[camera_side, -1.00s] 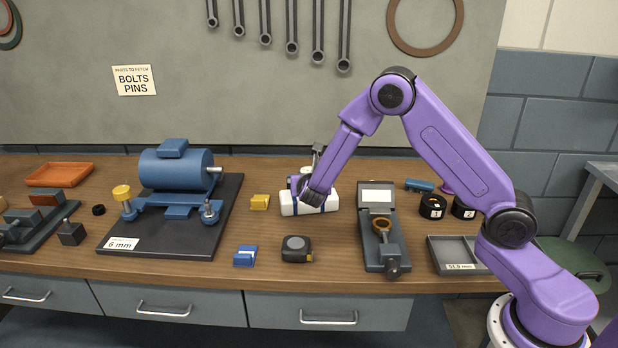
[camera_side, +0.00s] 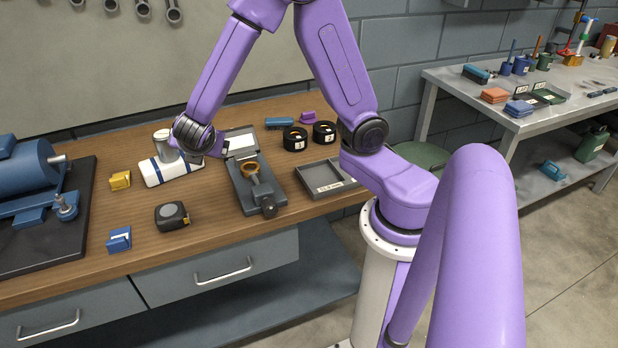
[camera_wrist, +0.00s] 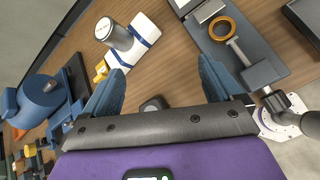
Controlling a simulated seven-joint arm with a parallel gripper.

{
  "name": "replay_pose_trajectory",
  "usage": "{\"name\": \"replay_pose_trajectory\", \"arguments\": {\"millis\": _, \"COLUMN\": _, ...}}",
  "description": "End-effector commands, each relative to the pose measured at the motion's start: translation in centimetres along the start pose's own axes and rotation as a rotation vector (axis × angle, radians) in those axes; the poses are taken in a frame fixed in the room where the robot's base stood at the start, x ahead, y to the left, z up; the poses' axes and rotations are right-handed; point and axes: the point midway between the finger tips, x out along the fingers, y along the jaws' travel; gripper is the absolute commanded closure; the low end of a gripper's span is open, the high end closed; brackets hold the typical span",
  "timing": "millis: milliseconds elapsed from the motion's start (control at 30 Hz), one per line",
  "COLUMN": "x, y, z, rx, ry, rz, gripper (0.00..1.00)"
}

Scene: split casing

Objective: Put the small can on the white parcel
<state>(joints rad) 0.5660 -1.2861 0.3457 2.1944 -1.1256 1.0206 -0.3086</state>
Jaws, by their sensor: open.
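The small can (camera_side: 164,146), grey with a pale top, stands upright on the white parcel (camera_side: 184,170), which has blue bands and lies on the wooden bench. In the wrist view the can (camera_wrist: 112,33) also rests on the parcel (camera_wrist: 148,28), near its middle. My gripper (camera_wrist: 162,78) is open, with nothing between its blue fingers. It is to the right of the can and apart from it. In the side view my wrist hides part of the fingers.
A grey fixture with an orange ring (camera_side: 251,169) stands right of the parcel. A tape measure (camera_side: 172,215), a yellow block (camera_side: 120,181) and a blue block (camera_side: 119,239) lie nearby. Black rolls (camera_side: 295,138) and a grey tray (camera_side: 322,178) are farther right. Bench between them is bare.

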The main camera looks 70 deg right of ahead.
Motion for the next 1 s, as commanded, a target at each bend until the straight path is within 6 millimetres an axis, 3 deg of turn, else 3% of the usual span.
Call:
{"name": "replay_pose_trajectory", "arguments": {"millis": 300, "x": -9.6, "y": -11.8, "z": -2.0, "rx": 0.464, "ry": 0.373, "rz": -0.285, "gripper": 0.08}}
{"name": "replay_pose_trajectory", "arguments": {"millis": 500, "x": -14.8, "y": -18.0, "z": -3.3, "rx": 0.649, "ry": 0.566, "rz": -0.501, "gripper": 0.08}}
{"name": "replay_pose_trajectory", "arguments": {"millis": 700, "x": -17.3, "y": -20.9, "z": -3.7, "rx": 0.721, "ry": 0.648, "rz": -0.623, "gripper": 0.08}}
{"name": "replay_pose_trajectory", "arguments": {"millis": 1000, "x": -17.6, "y": -21.1, "z": -3.8, "rx": 0.728, "ry": 0.655, "rz": -0.638, "gripper": 0.08}}
